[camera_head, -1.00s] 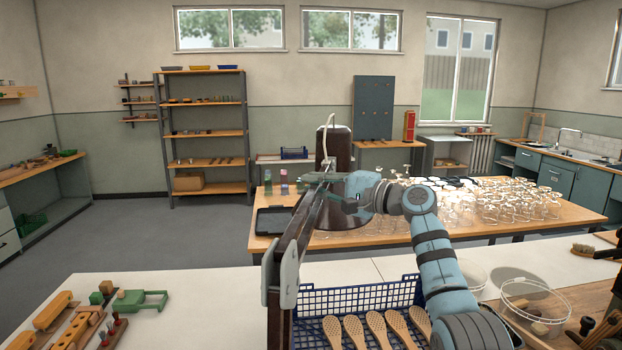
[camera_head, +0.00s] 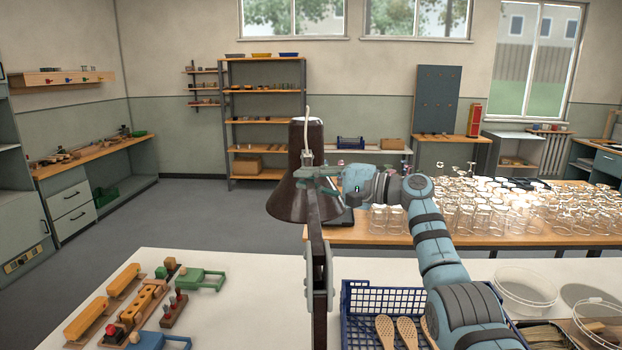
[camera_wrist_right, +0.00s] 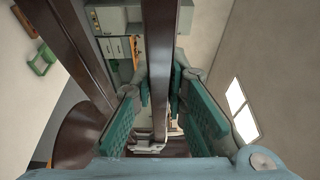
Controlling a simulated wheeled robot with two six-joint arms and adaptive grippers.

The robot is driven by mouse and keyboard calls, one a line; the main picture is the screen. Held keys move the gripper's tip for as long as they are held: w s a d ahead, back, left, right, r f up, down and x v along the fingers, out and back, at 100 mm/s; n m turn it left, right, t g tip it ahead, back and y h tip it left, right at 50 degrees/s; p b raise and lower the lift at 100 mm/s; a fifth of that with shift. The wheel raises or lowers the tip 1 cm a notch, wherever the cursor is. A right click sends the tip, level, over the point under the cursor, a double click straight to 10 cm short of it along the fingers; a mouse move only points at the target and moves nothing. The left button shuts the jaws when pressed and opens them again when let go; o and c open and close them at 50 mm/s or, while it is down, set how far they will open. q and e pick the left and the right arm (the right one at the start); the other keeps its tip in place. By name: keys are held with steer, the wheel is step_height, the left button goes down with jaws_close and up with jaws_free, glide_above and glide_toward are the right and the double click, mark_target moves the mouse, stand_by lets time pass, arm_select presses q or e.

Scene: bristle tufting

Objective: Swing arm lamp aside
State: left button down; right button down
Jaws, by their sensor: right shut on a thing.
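The arm lamp has a dark brown cone shade (camera_head: 287,200) and a dark jointed arm (camera_head: 315,235), which rises from the bottom edge of the head view with a grey joint plate. My right gripper (camera_head: 318,172) reaches in from the right and is shut at the lamp's upper arm, in front of the shade. In the right wrist view, a dark bar of the lamp arm (camera_wrist_right: 157,40) runs between the teal finger pads of my right gripper (camera_wrist_right: 163,92), and part of the shade (camera_wrist_right: 78,135) shows at lower left. The lamp's base is hidden. My left gripper is out of view.
A blue basket (camera_head: 372,300) with wooden brush blanks sits right of the lamp arm on the white bench (camera_head: 250,280). Wooden blocks and a green fixture (camera_head: 200,280) lie on the left. A table of several glasses (camera_head: 480,210) stands behind.

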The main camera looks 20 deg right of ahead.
steer(key=c, duration=1.6)
jaws_free()
steer(key=shift+a, duration=0.1)
steer(key=shift+s+d, duration=0.2)
steer(key=shift+d, duration=0.05)
steer(key=v, duration=1.1)
steer(key=shift+s+d, duration=0.1)
steer(key=shift+s, duration=0.1)
steer(key=shift+w, duration=0.1)
